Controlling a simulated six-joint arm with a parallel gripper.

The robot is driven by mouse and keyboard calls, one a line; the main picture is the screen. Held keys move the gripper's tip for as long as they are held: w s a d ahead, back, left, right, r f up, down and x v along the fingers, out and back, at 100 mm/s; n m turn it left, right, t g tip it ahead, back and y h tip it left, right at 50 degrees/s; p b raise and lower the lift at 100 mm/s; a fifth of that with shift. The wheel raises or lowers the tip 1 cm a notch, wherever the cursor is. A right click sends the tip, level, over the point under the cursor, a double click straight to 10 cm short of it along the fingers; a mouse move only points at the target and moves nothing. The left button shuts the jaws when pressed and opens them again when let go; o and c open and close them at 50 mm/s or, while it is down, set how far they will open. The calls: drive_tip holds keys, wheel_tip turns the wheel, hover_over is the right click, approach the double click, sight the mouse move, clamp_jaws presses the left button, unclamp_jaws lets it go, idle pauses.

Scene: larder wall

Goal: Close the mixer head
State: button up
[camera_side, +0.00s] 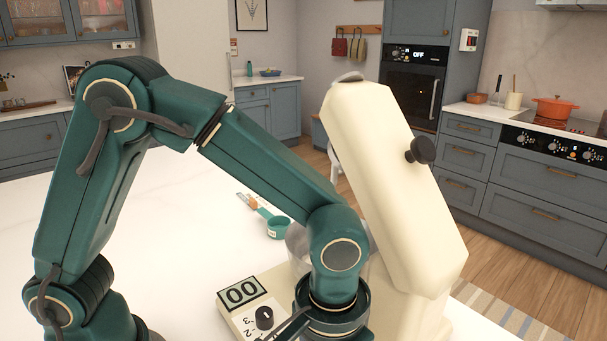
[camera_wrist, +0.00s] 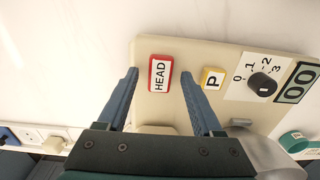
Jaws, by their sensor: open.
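The cream mixer head (camera_side: 390,185) is tilted up in the side view, with a black knob (camera_side: 420,151) on its side. The mixer base shows a dial (camera_side: 264,317) and a "00" display (camera_side: 243,292). In the wrist view, a red-framed button marked HEAD (camera_wrist: 160,78) is on the cream base (camera_wrist: 215,60). My gripper (camera_wrist: 158,74) is open and empty, its fingertips appearing on either side of that button. I cannot tell whether they touch the base. In the side view my arm hides part of the bowl (camera_side: 298,238).
A yellow-framed P button (camera_wrist: 212,78) and a black dial (camera_wrist: 261,85) are right of the HEAD button. A teal measuring cup (camera_side: 277,227) lies on the white counter (camera_side: 185,225) behind the arm. The counter left of the mixer is mostly clear.

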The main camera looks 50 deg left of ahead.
clamp_jaws()
idle(0.8)
idle(0.5)
